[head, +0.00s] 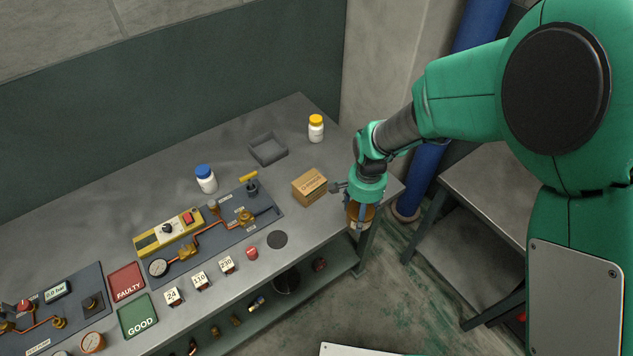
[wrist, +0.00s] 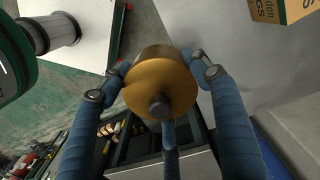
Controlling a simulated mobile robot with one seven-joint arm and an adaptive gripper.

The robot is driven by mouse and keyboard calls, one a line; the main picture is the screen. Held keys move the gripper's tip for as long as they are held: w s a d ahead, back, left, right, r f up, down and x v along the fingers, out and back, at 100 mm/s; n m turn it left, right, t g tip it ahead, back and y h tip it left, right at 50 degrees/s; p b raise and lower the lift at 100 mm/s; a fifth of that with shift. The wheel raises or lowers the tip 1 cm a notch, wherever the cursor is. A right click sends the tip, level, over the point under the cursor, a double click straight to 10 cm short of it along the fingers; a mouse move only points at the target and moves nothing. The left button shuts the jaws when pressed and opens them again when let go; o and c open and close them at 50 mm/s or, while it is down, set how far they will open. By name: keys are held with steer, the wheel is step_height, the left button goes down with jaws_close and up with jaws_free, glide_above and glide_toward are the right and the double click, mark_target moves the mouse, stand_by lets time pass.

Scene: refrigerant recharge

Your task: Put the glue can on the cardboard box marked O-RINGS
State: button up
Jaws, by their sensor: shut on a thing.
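The glue can (wrist: 158,88) is a brownish-gold cylinder with a dark knob in the middle of its face. In the wrist view it sits between the fingers of my gripper (wrist: 160,85), which are shut on it. In the head view my gripper (head: 362,205) holds the can (head: 358,215) off the right front edge of the bench, partly hidden by the gripper. The cardboard box marked O-RINGS (head: 309,185) stands on the bench just left of my gripper. Its corner also shows at the top right of the wrist view (wrist: 268,12). Its top looks bare.
On the bench (head: 325,225), a yellow-capped bottle (head: 316,128) and a grey open tray (head: 267,149) stand behind the box. A blue-capped bottle (head: 206,179) and a gauge panel (head: 215,232) lie to the left. A lower shelf (head: 300,290) holds small parts.

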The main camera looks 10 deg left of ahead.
steer(key=s+a+r+n+p, duration=0.1)
steer(key=s+a+r+p, duration=0.1)
steer(key=a+r+p, duration=0.4)
steer(key=shift+s+a+r+n+p, duration=0.25)
steer(key=shift+a+n+p, duration=0.2)
steer(key=shift+a, duration=1.5)
glide_above(309, 181)
steer(key=shift+s+d+f, duration=0.3)
steer(key=shift+s+f, duration=0.1)
steer(key=shift+f, duration=0.35)
steer(key=shift+w+a+f, duration=0.1)
steer(key=shift+w+a, duration=0.1)
steer(key=shift+w, duration=0.2)
steer(key=shift+f, duration=1.7)
steer(key=shift+f, duration=0.1)
